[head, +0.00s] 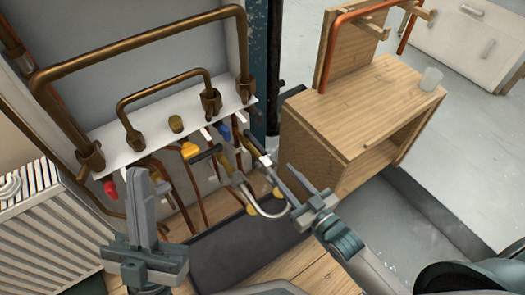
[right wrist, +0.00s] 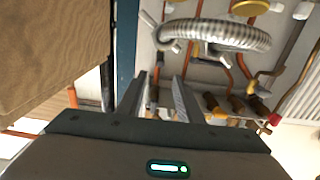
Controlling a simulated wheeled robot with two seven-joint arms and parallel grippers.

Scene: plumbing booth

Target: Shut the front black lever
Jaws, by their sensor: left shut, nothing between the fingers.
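A black lever handle (head: 206,153) shows in the head view among the valves below the white shelf, to the right of a yellow handle (head: 190,150). I cannot tell whether it is the front one or which way its valve is set. My left gripper (head: 138,178) is shut and empty, pointing up, to the left of and nearer than the black lever. My right gripper (head: 277,168) is open and empty, to the right of the lever and apart from it. Its two fingers also show spread in the right wrist view (right wrist: 159,80), near the braided hose (right wrist: 215,36).
Copper pipes (head: 150,50) rise above the white shelf (head: 125,138). A blue handle (head: 224,132) and a red handle (head: 110,189) are close by. A white radiator (head: 40,220) stands at left, a wooden cabinet (head: 350,105) at right. A curved hose (head: 265,212) hangs beside the right gripper.

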